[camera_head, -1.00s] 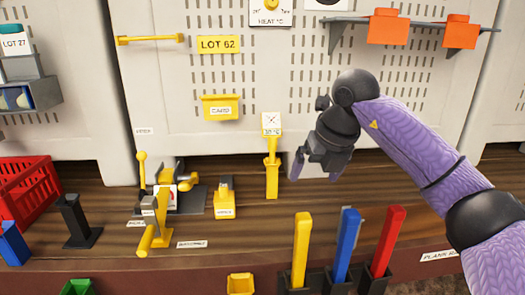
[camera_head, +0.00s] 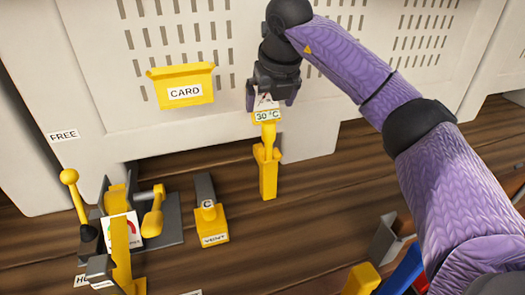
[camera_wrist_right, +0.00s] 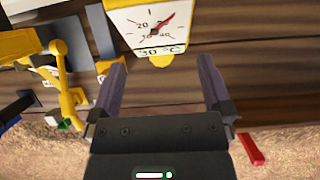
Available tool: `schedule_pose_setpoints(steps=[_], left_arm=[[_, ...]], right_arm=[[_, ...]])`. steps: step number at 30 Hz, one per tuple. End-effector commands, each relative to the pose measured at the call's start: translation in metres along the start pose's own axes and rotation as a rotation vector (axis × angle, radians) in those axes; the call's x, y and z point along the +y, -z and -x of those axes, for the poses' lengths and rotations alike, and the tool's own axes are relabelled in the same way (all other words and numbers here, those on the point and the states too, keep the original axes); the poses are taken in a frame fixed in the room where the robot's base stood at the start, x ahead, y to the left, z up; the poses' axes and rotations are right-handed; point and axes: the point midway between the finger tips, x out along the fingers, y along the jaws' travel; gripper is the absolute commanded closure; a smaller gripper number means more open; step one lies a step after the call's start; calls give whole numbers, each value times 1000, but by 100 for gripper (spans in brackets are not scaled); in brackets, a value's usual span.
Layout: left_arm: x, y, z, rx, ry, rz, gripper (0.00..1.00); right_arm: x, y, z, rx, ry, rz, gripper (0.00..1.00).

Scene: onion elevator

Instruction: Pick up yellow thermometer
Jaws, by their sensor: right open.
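The yellow thermometer (camera_head: 267,117) stands upright in a yellow holder (camera_head: 267,178) on the wooden bench. Its label reads 30 °C. My right gripper (camera_head: 270,98) is open at its top and hides most of the dial in the head view. In the right wrist view the dial face (camera_wrist_right: 150,25) with its red needle shows ahead of the open right gripper (camera_wrist_right: 162,68), between the lines of the two fingers. No finger clearly touches it. My left gripper is not in view.
A yellow CARD box (camera_head: 183,90) is on the grey perforated panel to the left. A yellow VENT piece (camera_head: 210,222) and a yellow lever device (camera_head: 122,235) stand on the bench at left. A blue stick (camera_head: 402,272) and a yellow stick (camera_head: 361,280) are at lower right.

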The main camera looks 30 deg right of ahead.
Motion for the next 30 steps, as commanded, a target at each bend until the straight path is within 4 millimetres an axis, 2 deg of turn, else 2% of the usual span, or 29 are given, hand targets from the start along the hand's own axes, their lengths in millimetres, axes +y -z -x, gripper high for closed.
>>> schedule_pose_setpoints(steps=[9, 12, 17, 20, 30], left_arm=[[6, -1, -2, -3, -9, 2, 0], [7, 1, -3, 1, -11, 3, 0], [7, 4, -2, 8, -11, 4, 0], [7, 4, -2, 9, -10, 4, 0], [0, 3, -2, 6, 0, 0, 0]], right_arm=[[0, 6, -57, 2, -1, 0, 0], [0, 6, -64, 0, -1, 1, 0], [0, 6, -64, 0, -1, 2, 0], [0, 6, -64, 0, -1, 1, 17], [0, 6, -63, 0, -1, 1, 89]])
